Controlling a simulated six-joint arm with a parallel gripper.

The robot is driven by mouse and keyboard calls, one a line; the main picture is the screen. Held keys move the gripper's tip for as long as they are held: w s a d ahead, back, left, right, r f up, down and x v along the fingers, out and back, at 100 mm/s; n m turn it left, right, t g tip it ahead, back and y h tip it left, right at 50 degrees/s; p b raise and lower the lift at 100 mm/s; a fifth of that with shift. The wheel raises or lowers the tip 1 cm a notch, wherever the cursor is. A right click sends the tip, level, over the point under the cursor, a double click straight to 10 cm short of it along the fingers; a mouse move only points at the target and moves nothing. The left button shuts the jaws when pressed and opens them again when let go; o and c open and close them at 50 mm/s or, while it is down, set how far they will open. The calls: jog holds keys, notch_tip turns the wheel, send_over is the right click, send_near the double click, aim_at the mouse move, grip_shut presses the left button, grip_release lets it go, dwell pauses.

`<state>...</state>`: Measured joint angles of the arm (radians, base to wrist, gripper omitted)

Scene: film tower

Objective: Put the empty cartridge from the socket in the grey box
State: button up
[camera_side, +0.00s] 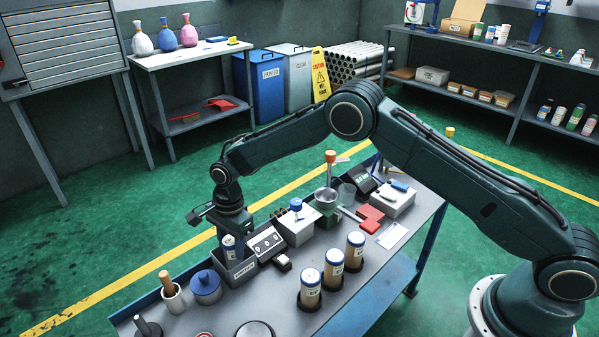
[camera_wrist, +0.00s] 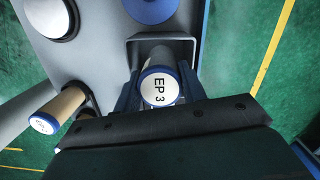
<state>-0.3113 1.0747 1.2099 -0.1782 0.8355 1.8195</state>
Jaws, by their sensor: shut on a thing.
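My gripper (camera_side: 229,240) is above the grey box (camera_side: 240,272) at the left part of the bench. It is shut on a cartridge (camera_side: 228,244). In the wrist view the cartridge (camera_wrist: 158,88) shows its white end marked "EP 3" with a blue rim, between the two blue fingers. Its body reaches down toward the grey box (camera_wrist: 133,47), whose rim shows around it. The cartridge seems upright, its lower end hidden by the box wall in the side view. I cannot tell whether it touches the box floor. I cannot make out the socket for certain.
Cartridges (camera_side: 310,288) stand in dark holders at the front right of the box. A blue lidded pot (camera_side: 206,287) stands close on its left. A grey control panel (camera_side: 266,243) and a white block (camera_side: 296,228) stand on its right.

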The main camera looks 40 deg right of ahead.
jog(key=shift+f, duration=0.45)
jog(key=o, duration=1.1)
jog(key=shift+o, duration=0.2)
jog(key=shift+r, duration=0.15)
jog(key=shift+r, duration=3.35)
